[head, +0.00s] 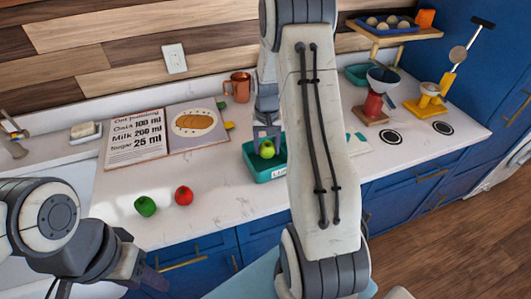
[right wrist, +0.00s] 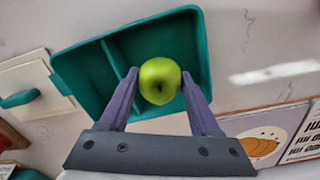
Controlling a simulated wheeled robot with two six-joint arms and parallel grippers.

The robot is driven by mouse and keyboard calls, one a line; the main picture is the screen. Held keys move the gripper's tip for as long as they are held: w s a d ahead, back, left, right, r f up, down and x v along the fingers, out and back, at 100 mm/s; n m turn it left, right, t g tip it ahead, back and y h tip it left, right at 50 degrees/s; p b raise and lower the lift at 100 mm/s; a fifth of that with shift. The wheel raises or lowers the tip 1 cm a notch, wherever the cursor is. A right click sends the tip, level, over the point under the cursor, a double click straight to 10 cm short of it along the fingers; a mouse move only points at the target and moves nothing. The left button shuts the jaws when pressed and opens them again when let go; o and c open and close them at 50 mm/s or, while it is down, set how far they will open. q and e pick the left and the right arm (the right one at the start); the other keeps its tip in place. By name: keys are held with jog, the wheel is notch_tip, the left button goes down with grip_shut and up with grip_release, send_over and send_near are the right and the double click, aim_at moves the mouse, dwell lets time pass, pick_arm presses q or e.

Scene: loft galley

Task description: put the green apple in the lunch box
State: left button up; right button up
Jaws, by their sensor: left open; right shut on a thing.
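The green apple (head: 267,150) is between the fingertips of my right gripper (head: 266,138), which is shut on it. The apple also shows in the right wrist view (right wrist: 160,81). The teal lunch box (head: 263,176) is under the apple on the counter, partly hidden by my right arm. In the right wrist view the lunch box (right wrist: 83,88) has a divider, and the apple appears over the larger compartment; its exact height above the floor is hard to tell. My left gripper (head: 146,283) is open and empty at the counter's front edge, low left.
A dark green pepper-like item (head: 145,206) and a red round item (head: 183,195) lie on the counter at left. An open recipe book (head: 168,135) and a copper mug (head: 238,87) stand behind. The front-left counter is otherwise clear.

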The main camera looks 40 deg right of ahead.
aim_at(266, 156)
jog(key=shift+w+a+f, duration=0.15)
jog(key=shift+w+f, duration=0.05)
notch_tip(266, 156, down, 3)
jog(key=shift+f+p, duration=0.15)
jog(key=shift+p, duration=0.5)
jog(key=shift+f, duration=0.25)
jog(key=shift+f, duration=0.1)
jog(key=shift+f, duration=0.15)
jog(key=o, duration=1.4)
jog(key=shift+c, duration=0.2)
